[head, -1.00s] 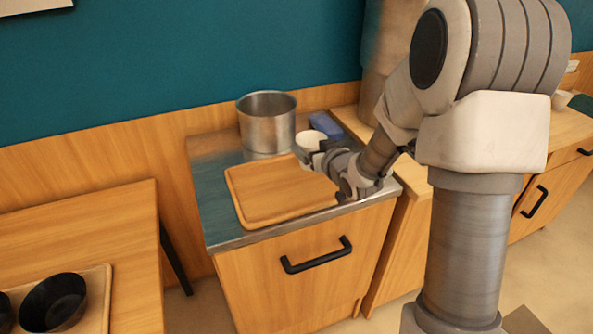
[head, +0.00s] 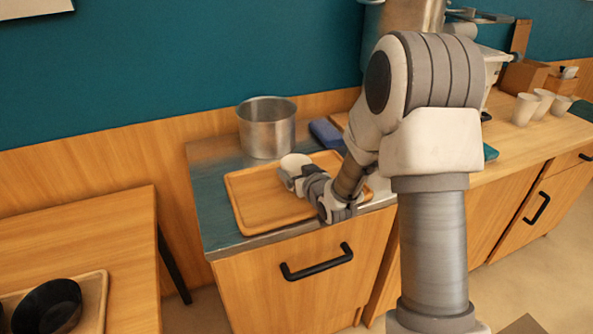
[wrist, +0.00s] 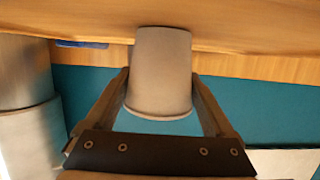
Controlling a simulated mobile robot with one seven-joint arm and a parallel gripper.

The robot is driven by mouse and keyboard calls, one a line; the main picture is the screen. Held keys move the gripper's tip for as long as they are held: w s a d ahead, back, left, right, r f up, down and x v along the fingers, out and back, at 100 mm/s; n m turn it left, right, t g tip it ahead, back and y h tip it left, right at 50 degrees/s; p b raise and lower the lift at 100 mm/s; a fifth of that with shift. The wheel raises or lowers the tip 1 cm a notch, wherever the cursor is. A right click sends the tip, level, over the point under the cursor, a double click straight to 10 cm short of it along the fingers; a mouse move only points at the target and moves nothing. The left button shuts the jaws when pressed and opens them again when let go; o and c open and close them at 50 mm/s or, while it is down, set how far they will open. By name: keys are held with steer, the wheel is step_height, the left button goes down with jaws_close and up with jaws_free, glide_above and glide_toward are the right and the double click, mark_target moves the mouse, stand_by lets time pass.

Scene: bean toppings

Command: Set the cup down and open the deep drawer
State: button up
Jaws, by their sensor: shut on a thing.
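My gripper (wrist: 160,95) is shut on a whitish cup (wrist: 161,75), with one finger on each side of it. In the head view the cup (head: 296,163) is over the back right part of the wooden tray (head: 262,222), partly hidden by my gripper (head: 293,178). In the wrist view its narrow end meets or nearly meets the wood; I cannot tell if it touches. The deep drawer front (head: 300,294) with its black bar handle (head: 317,262) is below the steel counter. It is shut, and my gripper is above and apart from it.
A metal pot (head: 266,128) stands at the back of the steel counter (head: 215,180). A blue folded cloth (head: 325,133) lies right of it. Several white cups (head: 526,108) stand on the right counter. A table with a black bowl (head: 50,305) is at left.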

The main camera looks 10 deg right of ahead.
steer(key=o, duration=1.1)
steer(key=shift+f, duration=0.15)
steer(key=shift+o, duration=0.8)
